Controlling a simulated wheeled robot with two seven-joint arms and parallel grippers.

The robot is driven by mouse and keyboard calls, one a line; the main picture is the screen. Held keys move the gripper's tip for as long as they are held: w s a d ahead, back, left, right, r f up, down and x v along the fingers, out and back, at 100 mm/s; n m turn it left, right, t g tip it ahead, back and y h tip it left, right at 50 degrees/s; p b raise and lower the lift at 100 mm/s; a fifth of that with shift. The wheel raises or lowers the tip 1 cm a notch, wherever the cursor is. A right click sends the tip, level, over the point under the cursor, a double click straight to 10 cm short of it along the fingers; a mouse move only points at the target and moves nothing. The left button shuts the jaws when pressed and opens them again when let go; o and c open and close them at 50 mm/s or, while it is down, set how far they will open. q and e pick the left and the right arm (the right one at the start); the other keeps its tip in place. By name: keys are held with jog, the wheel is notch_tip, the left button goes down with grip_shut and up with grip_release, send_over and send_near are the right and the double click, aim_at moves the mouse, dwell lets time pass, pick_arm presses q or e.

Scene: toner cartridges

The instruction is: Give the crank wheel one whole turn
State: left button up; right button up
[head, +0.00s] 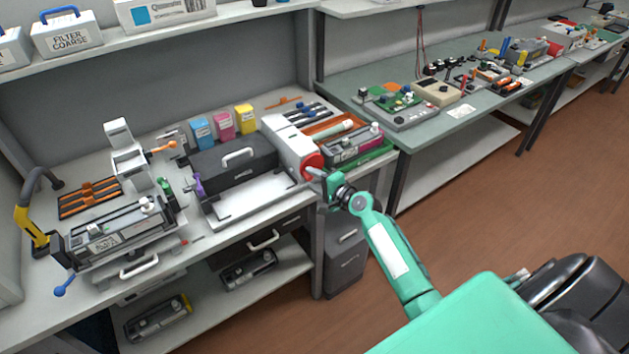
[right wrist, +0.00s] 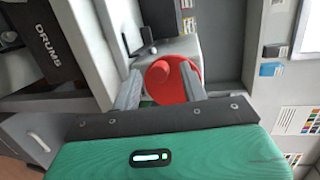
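The red crank wheel (head: 313,166) is on the right end of the white machine (head: 286,142) on the bench. In the right wrist view the wheel (right wrist: 178,92) faces me, with a red knob (right wrist: 160,70) standing out from it. My right gripper (head: 317,173) is close in front of the wheel. In the right wrist view my right gripper (right wrist: 160,73) is open, its fingers apart with the knob between them. I cannot tell whether either finger touches the knob. My left gripper is not in view.
A dark grey box with a white handle (head: 239,156) stands left of the wheel. A toner cartridge (head: 352,144) lies on the bench to the right. A grey bin (head: 345,256) stands below the bench edge. The brown floor (head: 480,220) at the right is clear.

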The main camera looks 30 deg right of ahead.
jog(key=b+v, duration=0.2)
jog(key=v, duration=1.1)
jog(key=shift+s+b, duration=0.35)
jog(key=shift+s, duration=0.05)
